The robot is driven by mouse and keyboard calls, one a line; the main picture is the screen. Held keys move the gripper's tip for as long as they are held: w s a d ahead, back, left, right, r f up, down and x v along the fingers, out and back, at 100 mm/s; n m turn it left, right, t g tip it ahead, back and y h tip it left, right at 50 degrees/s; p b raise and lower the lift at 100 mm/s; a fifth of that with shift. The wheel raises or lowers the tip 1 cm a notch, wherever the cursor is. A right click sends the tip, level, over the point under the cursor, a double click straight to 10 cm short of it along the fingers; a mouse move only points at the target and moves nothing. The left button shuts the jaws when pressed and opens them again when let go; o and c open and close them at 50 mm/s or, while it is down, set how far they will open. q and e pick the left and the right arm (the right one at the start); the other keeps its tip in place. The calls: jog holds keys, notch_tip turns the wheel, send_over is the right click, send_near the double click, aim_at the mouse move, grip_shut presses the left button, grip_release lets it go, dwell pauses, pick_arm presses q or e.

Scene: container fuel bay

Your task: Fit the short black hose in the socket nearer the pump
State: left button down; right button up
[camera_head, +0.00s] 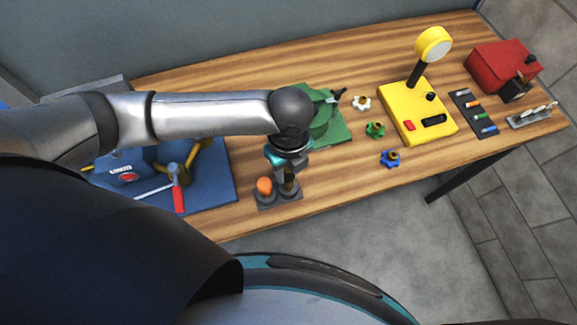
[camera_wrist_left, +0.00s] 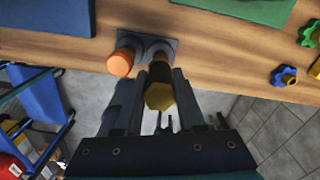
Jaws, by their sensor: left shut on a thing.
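A short black piece with a brass hex end (camera_wrist_left: 159,97), apparently the short black hose, is between the fingers of my left gripper (camera_wrist_left: 160,78), which is shut on it. In the head view my left gripper (camera_head: 288,176) points down over a grey two-socket plate (camera_head: 292,198) at the table's front edge. The held piece lines up with the plate's right socket; I cannot tell whether it is seated. An orange-topped piece (camera_head: 264,186) stands in the left socket. A blue machine (camera_head: 125,170), possibly the pump, is on the left, partly behind my arm. My right gripper is out of view.
A blue mat (camera_head: 222,185) with a red-handled tool (camera_head: 177,195) lies left of the plate. A green fixture (camera_head: 325,120) stands behind it. Several coloured knobs (camera_head: 375,129), a yellow gauge unit (camera_head: 412,112) and a red box (camera_head: 497,66) stand to the right.

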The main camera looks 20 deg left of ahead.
pick_arm(q)
jog(key=shift+f, duration=0.15)
jog(key=shift+f+b, duration=0.35)
jog(key=shift+f, duration=0.4)
jog(key=shift+p, duration=0.45)
jog(key=shift+c, duration=2.2)
grip_release()
jog(key=shift+r, duration=0.1)
